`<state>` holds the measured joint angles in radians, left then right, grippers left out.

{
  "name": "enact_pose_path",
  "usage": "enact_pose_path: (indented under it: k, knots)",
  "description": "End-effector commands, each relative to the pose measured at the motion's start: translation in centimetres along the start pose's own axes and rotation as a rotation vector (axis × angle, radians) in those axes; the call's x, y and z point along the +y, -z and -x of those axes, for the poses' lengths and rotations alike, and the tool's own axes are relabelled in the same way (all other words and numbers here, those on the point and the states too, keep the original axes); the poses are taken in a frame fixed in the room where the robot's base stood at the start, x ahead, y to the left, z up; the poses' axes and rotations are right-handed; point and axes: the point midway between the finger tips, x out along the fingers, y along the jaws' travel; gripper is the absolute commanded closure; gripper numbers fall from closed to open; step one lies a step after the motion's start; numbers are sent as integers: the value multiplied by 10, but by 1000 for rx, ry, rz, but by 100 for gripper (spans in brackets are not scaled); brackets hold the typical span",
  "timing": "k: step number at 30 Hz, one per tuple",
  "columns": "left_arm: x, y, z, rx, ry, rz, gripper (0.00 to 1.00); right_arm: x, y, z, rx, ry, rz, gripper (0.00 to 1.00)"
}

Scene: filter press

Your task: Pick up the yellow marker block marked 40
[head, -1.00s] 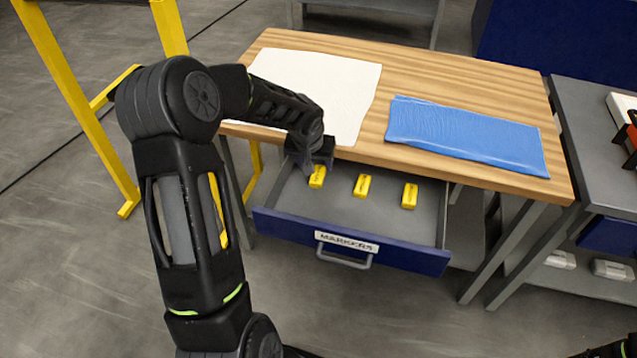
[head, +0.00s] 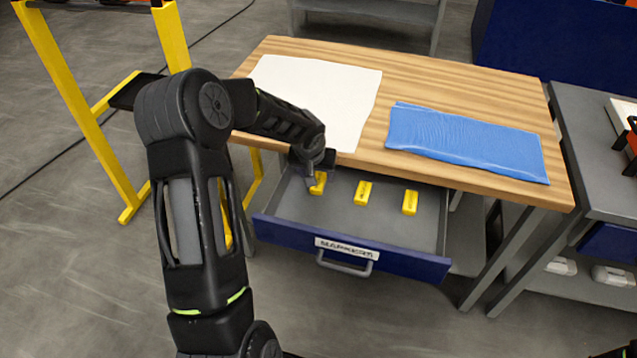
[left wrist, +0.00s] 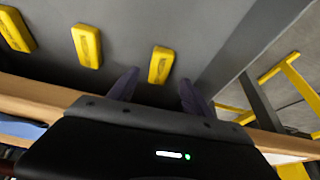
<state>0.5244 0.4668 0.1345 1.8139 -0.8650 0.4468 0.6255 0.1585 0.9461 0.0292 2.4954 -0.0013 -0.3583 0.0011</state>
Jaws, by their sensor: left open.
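Three yellow marker blocks lie in a row in the open drawer (head: 390,232). In the head view they are a left block (head: 318,183), a middle block (head: 363,193) and a right block (head: 410,202). Their numbers are too small to read, so I cannot tell which is marked 40. My left gripper (head: 312,174) is over the drawer at the left block, open. In the left wrist view, one block (left wrist: 160,65) shows just beyond and between the open fingers of the left gripper (left wrist: 158,88); nothing is held.
The wooden table top (head: 460,83) overhangs the back of the drawer, close to my left gripper. A white sheet (head: 318,90) and a blue sheet (head: 465,140) lie on it. A yellow frame (head: 85,120) stands at the left. The drawer's right side has free room.

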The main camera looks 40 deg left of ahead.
Motion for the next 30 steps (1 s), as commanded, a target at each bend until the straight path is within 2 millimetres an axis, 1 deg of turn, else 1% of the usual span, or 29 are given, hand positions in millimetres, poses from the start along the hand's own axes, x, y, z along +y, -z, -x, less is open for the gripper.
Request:
enact_pose_path:
  k: [7, 10, 13, 29, 30]
  knots:
    - [1, -1, -35, -4, -1, 1, 42, -2, 0, 6, 0, 0, 0, 60]
    - [1, 0, -45, -1, -1, 0, 42, -2, 0, 6, 0, 0, 0, 60]
    - [1, 0, -48, 0, 0, 0, 42, -2, 0, 6, -1, 0, 0, 60]
    - [1, 0, -47, 0, 0, 0, 42, -2, 0, 6, -1, 0, 0, 60]
    - [1, 0, -47, -1, 0, 0, 44, -2, 0, 6, -1, 0, 0, 60]
